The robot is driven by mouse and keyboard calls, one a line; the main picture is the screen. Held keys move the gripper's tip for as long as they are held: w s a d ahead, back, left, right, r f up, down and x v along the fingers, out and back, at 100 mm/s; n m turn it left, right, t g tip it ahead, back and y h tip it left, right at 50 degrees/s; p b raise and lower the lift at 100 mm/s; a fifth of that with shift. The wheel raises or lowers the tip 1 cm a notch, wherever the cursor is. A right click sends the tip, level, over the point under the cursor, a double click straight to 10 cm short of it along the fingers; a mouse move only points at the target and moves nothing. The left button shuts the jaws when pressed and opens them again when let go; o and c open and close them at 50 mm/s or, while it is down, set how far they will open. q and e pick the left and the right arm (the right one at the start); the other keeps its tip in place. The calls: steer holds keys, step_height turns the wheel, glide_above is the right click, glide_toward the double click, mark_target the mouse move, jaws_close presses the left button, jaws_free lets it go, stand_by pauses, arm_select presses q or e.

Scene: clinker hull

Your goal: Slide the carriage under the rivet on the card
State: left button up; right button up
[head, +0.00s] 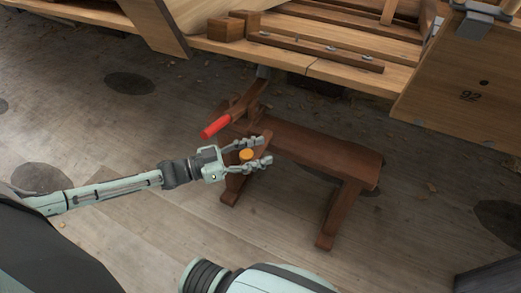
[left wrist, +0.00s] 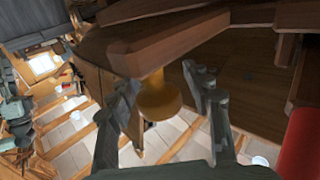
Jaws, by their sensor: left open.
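A brown wooden bench-like stand (head: 315,150) is on the floor below the hull; I cannot tell which part is the carriage. An orange knob (head: 246,155) shows at its near left end. My left gripper (head: 265,151) is open, with its fingers on either side of the knob. In the left wrist view the knob (left wrist: 158,101) hangs from a short stem under brown wood, between the two open fingers (left wrist: 165,85); contact is unclear. A pale wooden panel (head: 450,95) marked 92 has a dark dot, possibly the rivet (head: 484,83). My right gripper is out of view.
A red handle (head: 215,127) sticks out just beyond my left gripper; a red part (left wrist: 301,145) shows at right in the wrist view. Planks and wooden blocks (head: 226,29) lie on the hull ledge above the stand.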

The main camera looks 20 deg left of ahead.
arm_select(q)
steer(key=v, duration=1.1)
steer(key=shift+s+a, duration=0.1)
steer(key=shift+s, duration=0.05)
